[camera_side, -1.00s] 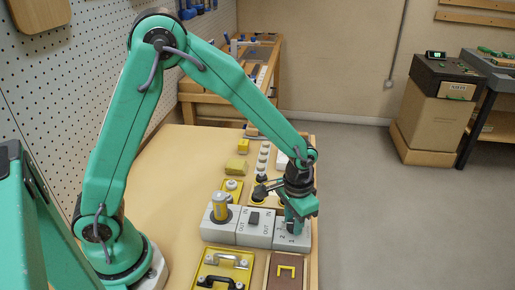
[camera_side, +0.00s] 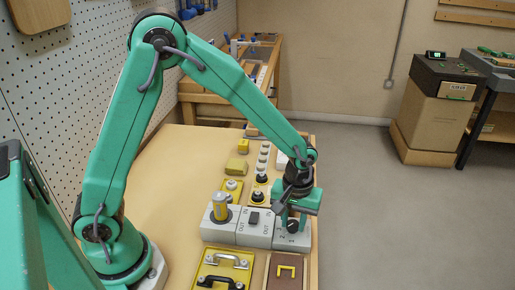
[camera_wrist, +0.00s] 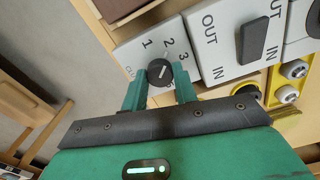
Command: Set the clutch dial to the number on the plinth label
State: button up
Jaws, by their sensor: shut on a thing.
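The clutch dial (camera_wrist: 160,72) is a round black knob with a pale pointer line, on a light grey plinth (camera_wrist: 130,53). The numbers 1, 2 and 3 are printed beside it. The pointer slants up and right, toward the 2 and 3 side; the exact number is hard to tell. My gripper (camera_wrist: 160,88) has its two green fingers on either side of the dial, shut on it. The side view shows my gripper (camera_side: 292,222) over the plinth (camera_side: 290,241) at the bench's right edge. No label number is readable.
Beside the dial stands a grey block with a black IN/OUT rocker switch (camera_side: 254,217). Left of it is a block with a yellow cylinder (camera_side: 220,206). A yellow plate with handles (camera_side: 225,268) and a brown panel (camera_side: 285,272) lie in front. The bench's left part is clear.

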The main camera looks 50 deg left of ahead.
aim_at(293, 223)
jog(key=shift+r, duration=0.15)
jog(key=o, duration=1)
jog(key=shift+c, duration=0.2)
notch_tip(293, 223, up, 7)
jog(key=shift+r, duration=0.35)
